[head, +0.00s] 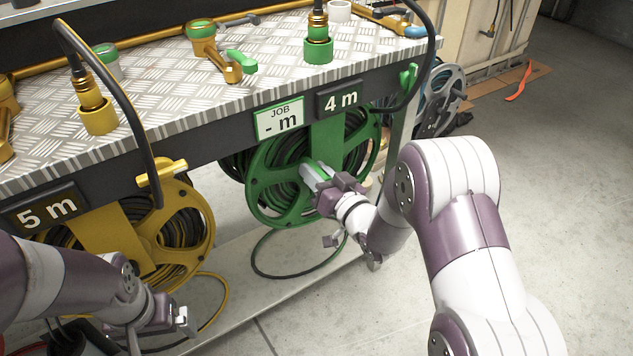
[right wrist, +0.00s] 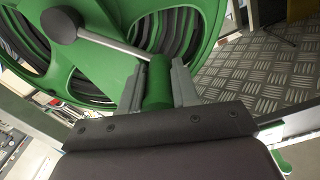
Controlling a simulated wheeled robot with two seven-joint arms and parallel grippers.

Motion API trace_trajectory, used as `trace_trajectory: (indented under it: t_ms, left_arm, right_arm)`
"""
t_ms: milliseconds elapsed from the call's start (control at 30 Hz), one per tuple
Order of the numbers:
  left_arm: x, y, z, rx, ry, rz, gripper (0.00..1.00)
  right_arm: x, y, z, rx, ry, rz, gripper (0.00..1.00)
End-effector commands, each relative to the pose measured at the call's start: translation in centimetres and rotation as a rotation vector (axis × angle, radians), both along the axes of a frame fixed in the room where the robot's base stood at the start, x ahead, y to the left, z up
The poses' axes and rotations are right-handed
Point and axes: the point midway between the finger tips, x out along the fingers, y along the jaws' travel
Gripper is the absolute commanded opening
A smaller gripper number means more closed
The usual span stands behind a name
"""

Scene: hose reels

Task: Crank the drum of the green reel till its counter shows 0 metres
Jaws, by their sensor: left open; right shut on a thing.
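The green reel (head: 264,186) hangs under the bench, with black hose wound on its drum. Its counter (head: 341,101) reads 4 m, and a JOB card (head: 280,119) beside it reads "- m". My right gripper (head: 318,178) is at the front of the green reel. In the right wrist view, its fingers are closed around the green crank handle (right wrist: 158,84), at the end of a grey crank arm (right wrist: 105,42). My left gripper (head: 183,318) is open and empty, low in front of the yellow reel (head: 195,225).
The yellow reel's counter (head: 47,206) reads 5 m. A loop of green hose (head: 262,268) hangs below the green reel. The treadplate bench top (head: 160,75) carries brass and green fittings. Another reel (head: 440,100) stands behind at right.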

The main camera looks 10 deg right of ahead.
Motion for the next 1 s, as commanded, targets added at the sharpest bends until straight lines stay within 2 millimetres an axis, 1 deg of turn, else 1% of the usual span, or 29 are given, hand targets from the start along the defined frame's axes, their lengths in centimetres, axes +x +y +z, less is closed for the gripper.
trace_trajectory:
  t_ms: [33, 100, 400, 667, 1000]
  left_arm:
    - [0.0, 0.0, 1.2, 0.0, 0.0, 0.0, 1.0]
    - [0.0, 0.0, 2.1, 0.0, 0.0, 0.0, 1.0]
    - [0.0, 0.0, 5.3, 0.0, 0.0, 0.0, 1.0]
    - [0.0, 0.0, 6.7, 0.0, 0.0, 0.0, 1.0]
    - [0.0, 0.0, 7.3, 0.0, 0.0, 0.0, 1.0]
  right_arm:
    - [0.5, -0.4, 1.1, 0.037, 0.01, -0.002, 0.0]
    - [0.9, -1.0, 1.5, 0.096, 0.032, -0.002, 0.0]
    - [1.8, -3.6, 2.7, 0.337, 0.12, -0.003, 0.0]
    - [2.5, -5.4, 2.8, 0.493, 0.177, -0.003, 0.0]
    - [2.9, -6.5, 2.7, 0.487, 0.174, -0.003, 0.0]
